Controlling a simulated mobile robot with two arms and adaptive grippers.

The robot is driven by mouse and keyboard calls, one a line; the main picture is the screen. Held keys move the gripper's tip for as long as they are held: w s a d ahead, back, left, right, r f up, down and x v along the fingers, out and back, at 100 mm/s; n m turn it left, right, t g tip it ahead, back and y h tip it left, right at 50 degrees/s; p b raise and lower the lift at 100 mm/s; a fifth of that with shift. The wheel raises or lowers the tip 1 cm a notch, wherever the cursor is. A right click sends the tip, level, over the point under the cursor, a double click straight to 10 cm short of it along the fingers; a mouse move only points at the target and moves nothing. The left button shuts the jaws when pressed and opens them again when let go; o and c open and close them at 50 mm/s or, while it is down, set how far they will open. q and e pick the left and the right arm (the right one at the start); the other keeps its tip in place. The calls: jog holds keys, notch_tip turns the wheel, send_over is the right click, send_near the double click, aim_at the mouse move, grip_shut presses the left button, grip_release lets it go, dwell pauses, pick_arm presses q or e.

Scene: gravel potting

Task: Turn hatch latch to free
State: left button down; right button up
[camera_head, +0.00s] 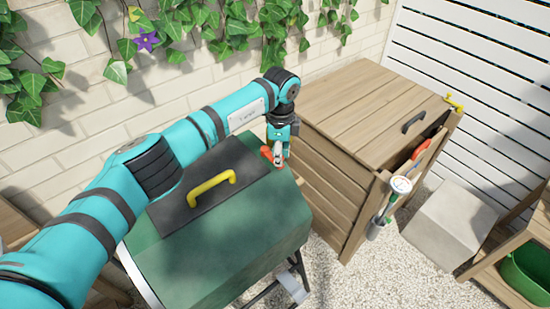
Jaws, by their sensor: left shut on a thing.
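The hatch (215,207) is a dark panel with a yellow handle (212,189) on top of a green bin (245,245). The latch (267,154) is a small orange-red piece at the panel's right edge. My left gripper (279,158) points down at the latch and is shut on it; the fingers partly hide it. The latch's exact angle is hard to tell. My right gripper is not in view.
A wooden box (350,110) with a black handle (413,123) stands right of the bin, with hand tools (393,200) hanging at its side. A pale block (450,222) sits on the gravel. A green tub (527,273) is at the lower right. Ivy hangs along the brick wall.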

pick_arm(q)
jog(key=shift+w+d+r+n, duration=0.1)
jog(key=shift+w+d+n, duration=0.1)
jog(key=shift+n, duration=0.2)
jog(key=c, duration=1.1)
grip_release()
jog(key=shift+d, duration=0.1)
notch_tip(320, 180, up, 12)
